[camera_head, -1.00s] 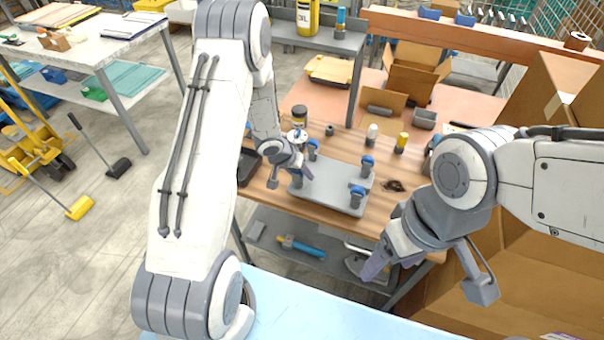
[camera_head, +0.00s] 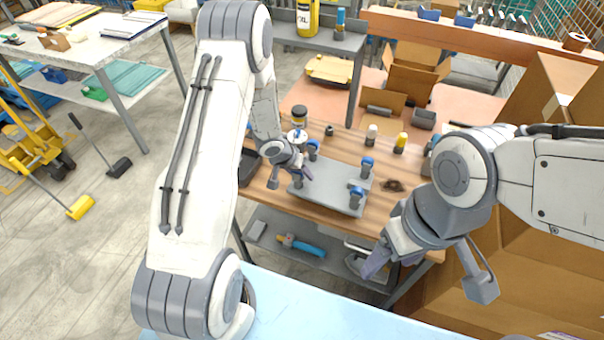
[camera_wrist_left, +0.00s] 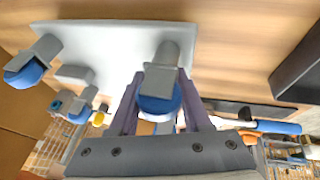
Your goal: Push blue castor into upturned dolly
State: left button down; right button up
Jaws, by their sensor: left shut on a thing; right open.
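The upturned dolly, a light grey plate (camera_head: 328,196), lies on the wooden workbench, and it also shows in the left wrist view (camera_wrist_left: 110,38). Blue-wheeled castors with grey brackets stand on it at the right back (camera_head: 367,162) and right front (camera_head: 356,194). Another blue castor (camera_head: 313,147) shows just behind my left gripper (camera_head: 307,173). In the left wrist view, my left gripper (camera_wrist_left: 160,112) is shut around a blue castor (camera_wrist_left: 158,104) at the plate's edge. Its lower end is hidden, so I cannot tell how deep it sits. My right gripper (camera_head: 376,264) is open and empty, in front of the bench.
A yellow-capped bottle (camera_head: 401,143), a white-capped bottle (camera_head: 372,133) and a dark-lidded jar (camera_head: 299,115) stand behind the dolly. A dark tray (camera_head: 249,166) is at the bench's left. Open cardboard boxes (camera_head: 412,75) stand behind. A lower shelf (camera_head: 262,238) holds tools.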

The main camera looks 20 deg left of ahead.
pick_arm(q)
jog(key=shift+w+r, duration=0.1)
jog(key=shift+r, duration=0.05)
jog(key=shift+f, duration=0.3)
dwell(0.4)
jog(key=shift+c, duration=1.4)
grip_release()
jog(key=p+v, duration=0.2)
jog(key=v, duration=0.8)
jog(key=shift+r+p, duration=0.2)
jog(key=shift+p, duration=0.1)
